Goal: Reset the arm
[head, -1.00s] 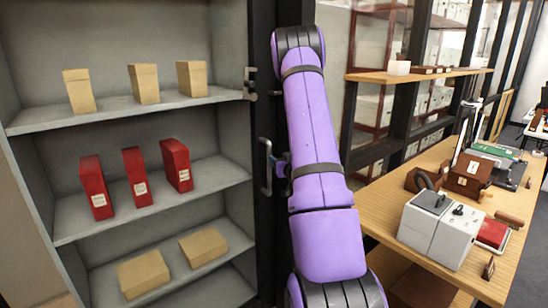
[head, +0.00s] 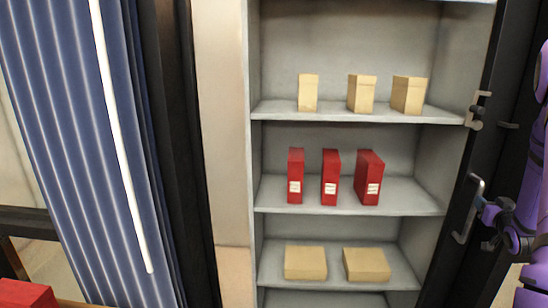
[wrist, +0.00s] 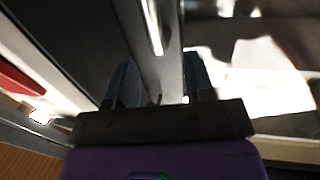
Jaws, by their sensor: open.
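My purple arm stands at the right edge of the head view. My gripper (head: 486,212) is at the metal door handle (head: 464,236) on the dark cabinet door (head: 497,130). In the wrist view my gripper (wrist: 162,85) has its two blue-grey fingers apart. The handle's shiny bar (wrist: 153,28) runs ahead of the gap between them. I cannot tell whether a finger touches it. The open grey cabinet (head: 350,195) holds three tan boxes (head: 361,94) on top, three red boxes (head: 330,177) in the middle and two tan boxes (head: 306,262) lying below.
A metal latch (head: 477,110) sticks out from the door edge above the handle. A blue corrugated panel (head: 65,140) with a bright strip stands at the left. A red object (head: 25,294) lies at the lower left corner.

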